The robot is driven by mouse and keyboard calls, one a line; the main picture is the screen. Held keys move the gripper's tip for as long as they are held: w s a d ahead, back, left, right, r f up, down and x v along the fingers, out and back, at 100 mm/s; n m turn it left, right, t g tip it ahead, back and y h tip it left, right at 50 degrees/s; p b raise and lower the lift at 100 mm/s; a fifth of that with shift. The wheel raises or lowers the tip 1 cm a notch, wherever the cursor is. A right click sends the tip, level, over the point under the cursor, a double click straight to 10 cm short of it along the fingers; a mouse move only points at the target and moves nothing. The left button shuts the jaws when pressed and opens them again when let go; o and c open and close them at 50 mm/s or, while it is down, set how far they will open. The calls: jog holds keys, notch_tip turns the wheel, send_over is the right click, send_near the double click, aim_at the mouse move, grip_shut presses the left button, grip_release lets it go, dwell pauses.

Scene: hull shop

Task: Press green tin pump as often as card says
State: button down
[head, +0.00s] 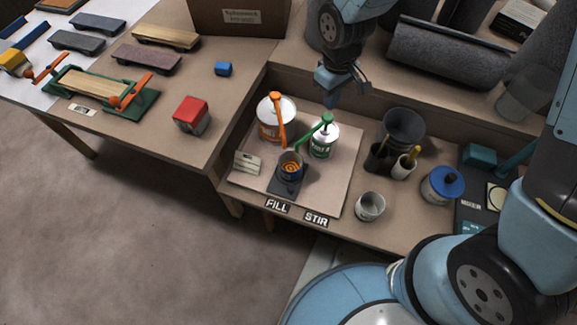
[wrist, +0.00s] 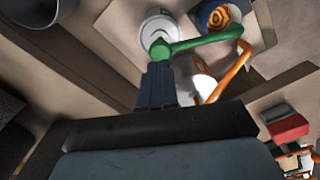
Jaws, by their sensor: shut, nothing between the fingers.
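The green tin (head: 322,142) stands upright on a pale board, with a green pump (head: 327,119) whose spout reaches left over a dark cup (head: 289,174) holding an orange swirl. The wrist view shows the pump (wrist: 162,50) on its white tin (wrist: 152,29), and the cup (wrist: 214,12). My gripper (head: 333,103) is shut and empty, pointing down just above the pump head; its fingertips (wrist: 158,65) look very close to it. I cannot tell if they touch. A small card (head: 247,163) stands left of the cup; its marks are too small to read.
A white tin with an orange pump (head: 276,113) stands close left of the green one. FILL and STIR labels mark the front edge.

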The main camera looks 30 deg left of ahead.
notch_tip(320, 180, up, 4)
jog(key=shift+f, duration=0.15)
dwell(0.3)
jog(key=shift+s, duration=0.15)
dwell(0.4)
